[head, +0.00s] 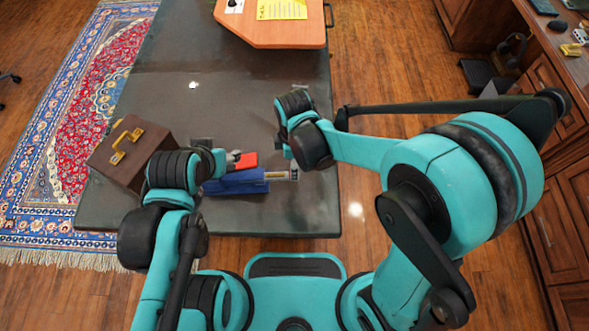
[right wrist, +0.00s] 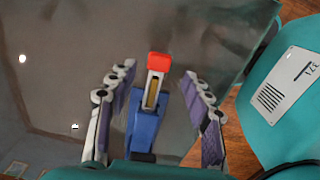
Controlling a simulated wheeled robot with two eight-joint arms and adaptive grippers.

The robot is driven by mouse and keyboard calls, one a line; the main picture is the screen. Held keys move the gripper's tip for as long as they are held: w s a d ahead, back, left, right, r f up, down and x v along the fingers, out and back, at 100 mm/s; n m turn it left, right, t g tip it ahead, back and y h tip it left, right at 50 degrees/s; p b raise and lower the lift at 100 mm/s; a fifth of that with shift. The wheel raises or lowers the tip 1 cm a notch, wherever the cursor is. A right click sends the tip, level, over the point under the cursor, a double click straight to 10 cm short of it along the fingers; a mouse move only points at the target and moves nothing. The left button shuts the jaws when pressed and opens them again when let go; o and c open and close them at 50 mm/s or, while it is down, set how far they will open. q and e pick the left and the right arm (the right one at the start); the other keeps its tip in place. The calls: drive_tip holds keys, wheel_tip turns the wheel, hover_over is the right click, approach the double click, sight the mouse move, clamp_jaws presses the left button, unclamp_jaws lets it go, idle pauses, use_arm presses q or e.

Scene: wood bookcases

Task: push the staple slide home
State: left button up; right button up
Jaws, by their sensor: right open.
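A blue stapler (head: 236,183) lies on the dark table, with a red part (head: 243,160) behind its body. Its metal slide (head: 282,175) sticks out to the right. The right wrist view shows the blue body (right wrist: 144,130), the slide with a yellowish strip (right wrist: 151,95) and a red piece (right wrist: 158,62) at its top. My right gripper (right wrist: 158,88) is open, with one finger to each side of the stapler in that view and no visible grip. My left gripper (head: 222,160) is close to the stapler's left part; its fingers are mostly hidden.
A brown case (head: 130,150) with a yellow handle stands left of my left arm. An orange-brown board (head: 270,32) with a yellow sheet is at the far end of the table (head: 180,95). The middle of the table is clear. Its right edge is near my right gripper.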

wheel_tip(320, 180, down, 5)
drive_tip(key=shift+r+b, duration=0.1)
drive_tip(key=shift+b, duration=0.7)
drive_tip(key=shift+a, duration=0.1)
clamp_jaws()
